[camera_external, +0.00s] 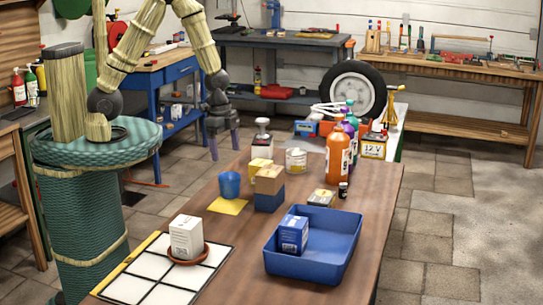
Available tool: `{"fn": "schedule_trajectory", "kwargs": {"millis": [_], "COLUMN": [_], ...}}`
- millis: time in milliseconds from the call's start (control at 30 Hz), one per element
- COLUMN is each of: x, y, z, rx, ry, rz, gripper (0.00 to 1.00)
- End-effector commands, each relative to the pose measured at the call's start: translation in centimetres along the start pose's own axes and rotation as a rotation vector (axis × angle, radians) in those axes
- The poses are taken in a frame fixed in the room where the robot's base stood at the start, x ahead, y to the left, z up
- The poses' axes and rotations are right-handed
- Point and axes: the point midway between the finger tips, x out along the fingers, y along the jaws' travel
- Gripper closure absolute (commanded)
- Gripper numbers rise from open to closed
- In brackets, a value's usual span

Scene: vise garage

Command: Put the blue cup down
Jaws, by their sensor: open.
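The blue cup (229,185) stands upright at the left side of the brown table, at the back edge of a flat yellow square (228,207). I cannot tell whether its base rests on the square or just behind it. My gripper (224,153) points down above and slightly behind the cup in the picture. Its two fingers are apart, with nothing seen between them, and a small gap shows between the fingertips and the cup's rim.
Yellow, tan and blue blocks (268,188) stand just right of the cup. A blue bin (331,262) holding a blue box (293,235) is at front right. Orange bottle (338,154) stands behind.

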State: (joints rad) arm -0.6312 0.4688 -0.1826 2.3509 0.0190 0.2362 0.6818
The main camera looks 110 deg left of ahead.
Motion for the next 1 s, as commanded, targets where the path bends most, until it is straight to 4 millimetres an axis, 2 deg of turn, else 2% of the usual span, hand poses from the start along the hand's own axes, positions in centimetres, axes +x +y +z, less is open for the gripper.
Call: {"fn": "schedule_trajectory", "kwargs": {"millis": [167, 267, 467, 700, 833, 1000], "x": [-0.3, -1.2, -4.9, -9.2, -10.3, -10.5], "y": [0.3, 1.5, 6.8, 13.6, 15.5, 15.9], "z": [-0.2, -0.7, -1.9, -1.4, -0.9, -0.7], "rx": [0.0, -0.009, -0.067, -0.171, -0.212, -0.227], "ry": [0.001, 0.004, 0.029, 0.089, 0.109, 0.11], "rz": [-0.004, -0.015, -0.049, -0.053, -0.043, -0.039], "gripper": [0.15, 0.15, 0.15, 0.15, 0.15, 0.15]}}
